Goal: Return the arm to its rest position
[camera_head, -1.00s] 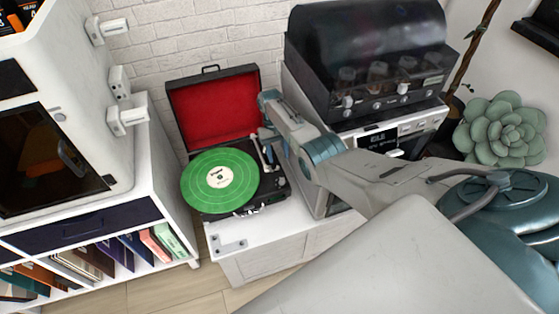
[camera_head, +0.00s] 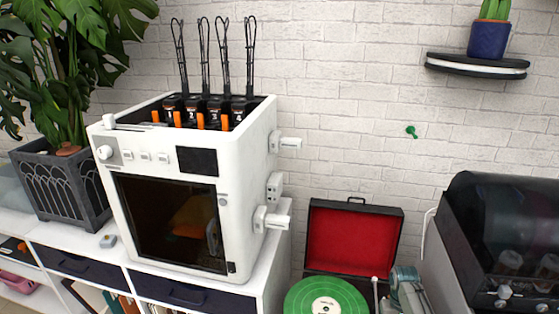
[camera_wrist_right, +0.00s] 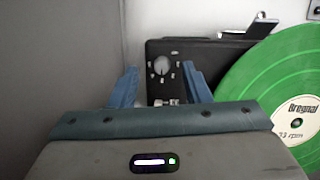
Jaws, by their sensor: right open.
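My right gripper shows in the right wrist view (camera_wrist_right: 162,88) with its two blue fingers apart and nothing between them. It is over the edge of the black record player (camera_wrist_right: 160,50), near its control knob. Whether it touches the player I cannot tell. In the head view, a small part of my right arm and gripper (camera_head: 405,284) shows at the bottom, right of the green record (camera_head: 326,299). The record also shows in the wrist view (camera_wrist_right: 265,90). The player's red-lined lid (camera_head: 353,240) stands open. My left arm is not in view.
A white 3D printer (camera_head: 255,185) stands on a white cabinet (camera_head: 274,287) left of the player. A dark-hooded machine (camera_head: 505,215) stands close on the right. A wall shelf (camera_head: 477,66) with a blue pot (camera_head: 489,39) is at upper right.

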